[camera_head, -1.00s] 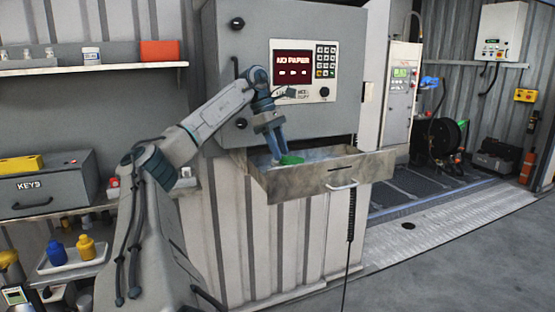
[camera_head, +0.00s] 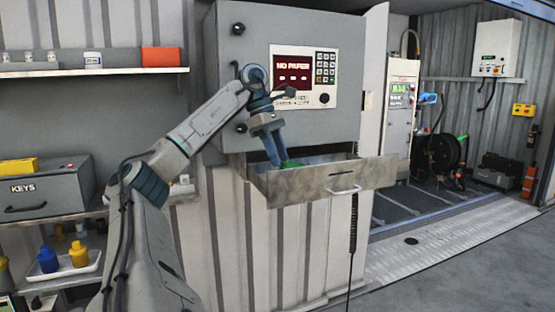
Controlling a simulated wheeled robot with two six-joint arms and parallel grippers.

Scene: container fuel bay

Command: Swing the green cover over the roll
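The green cover (camera_head: 291,163) shows as a small green patch inside the open drawer (camera_head: 320,183), just behind its front wall. My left gripper (camera_head: 279,158) points down into the drawer at its left part, with its fingers right beside the green cover. The two fingers look apart, but their tips are partly behind the drawer front, so I cannot tell whether they touch or grip the cover. The roll is not visible; the drawer walls hide most of the inside. My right gripper is not in view.
Above the drawer is a grey cabinet with a display (camera_head: 292,65) reading "NO PAPER" and a keypad (camera_head: 326,67). A handle (camera_head: 344,190) sticks out of the drawer front. A shelf (camera_head: 90,71) and a KEYS box (camera_head: 45,188) are at left. The floor at right is clear.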

